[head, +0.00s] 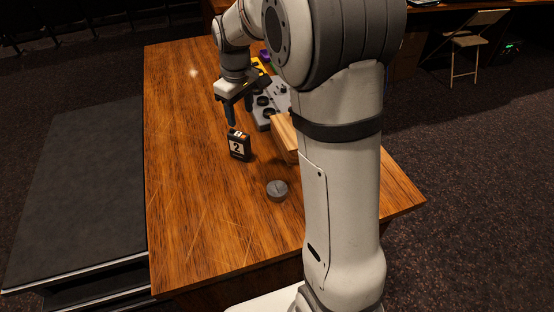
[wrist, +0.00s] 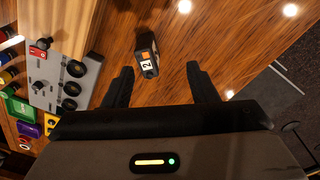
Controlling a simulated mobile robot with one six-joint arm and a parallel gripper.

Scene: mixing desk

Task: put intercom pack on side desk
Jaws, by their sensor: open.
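The intercom pack (head: 239,147) is a small black box with a white label reading 2 and an orange mark. It stands on the wooden desk (head: 180,200), just in front of my gripper (head: 240,111). In the wrist view the pack (wrist: 147,55) lies ahead of and between the two fingertips of my gripper (wrist: 160,78). The fingers are apart, with nothing between them, and I see no contact with the pack. I cannot tell for sure which surface is the side desk; a low dark platform (head: 80,190) stands left of the wooden desk.
A grey device with black knobs (wrist: 62,80) lies beside the pack, near a wooden block (head: 285,135). A round grey puck (head: 277,190) lies nearer the front. Colored items (wrist: 18,108) line the device's far side. The desk's left part is clear. A folding chair (head: 475,45) stands far right.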

